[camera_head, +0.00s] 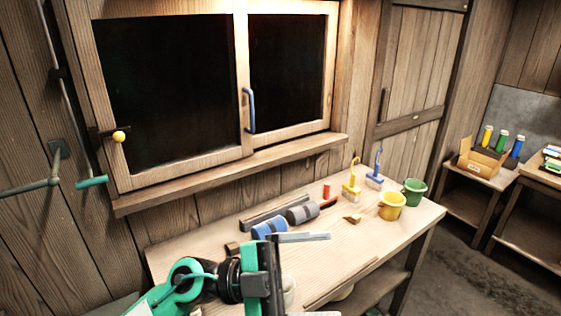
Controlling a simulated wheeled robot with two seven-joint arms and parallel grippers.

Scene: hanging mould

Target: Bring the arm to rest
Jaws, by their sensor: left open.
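My left arm, green and black, comes in at the bottom left of the head view. Its gripper (322,276) is over the front part of the wooden workbench (240,224), with its two fingers apart and pointing right. I see nothing held between them. A small pale round thing shows partly behind the gripper. My right arm and gripper are not in view.
Blue and grey cylinders (302,213) lie just behind the gripper. A yellow pot (391,206), a green pot (414,192) and brushes (352,182) stand farther right. A window with a blue handle (249,110) is behind. A grey rod (30,187) juts out at left.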

